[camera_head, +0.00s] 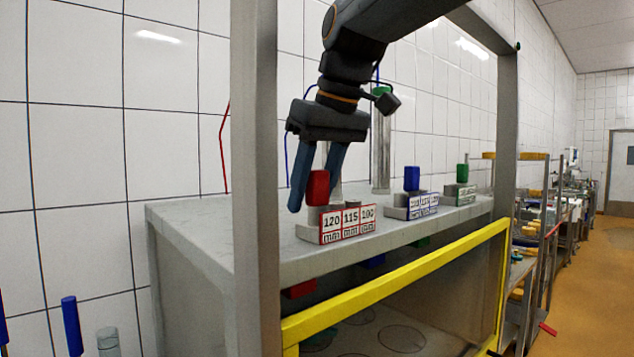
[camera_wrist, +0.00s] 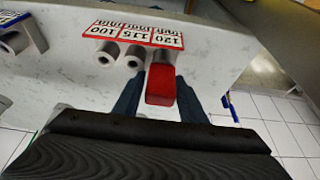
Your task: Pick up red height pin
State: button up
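The red height pin (camera_head: 318,187) stands upright in its holder block (camera_head: 311,234), at the left end by the 120 mm label. My gripper (camera_head: 316,190) points down, with its two blue fingers on either side of the red top. In the wrist view, the red pin (camera_wrist: 160,85) lies between the fingertips (camera_wrist: 160,88), with narrow gaps beside it. The gripper looks open and the pin is not clearly clamped. The pin's lower part is hidden in the holder.
A blue pin (camera_head: 412,178) and a green pin (camera_head: 462,173) stand in similar labelled holders to the right. A steel cylinder with a green top (camera_head: 381,140) stands behind. A yellow bar (camera_head: 400,283) and grey posts frame the front of the cabinet.

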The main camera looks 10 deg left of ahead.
jog(key=shift+c, duration=0.3)
jog(key=c, duration=0.8)
jog(key=shift+r, duration=0.45)
notch_tip(320, 180, up, 3)
jog(key=shift+f+b, duration=0.2)
jog(key=shift+b, duration=0.6)
jog(key=s+d+b, duration=1.1)
jog(key=d+b, duration=0.2)
jog(key=b, duration=0.4)
jog(key=shift+s+d, duration=0.35)
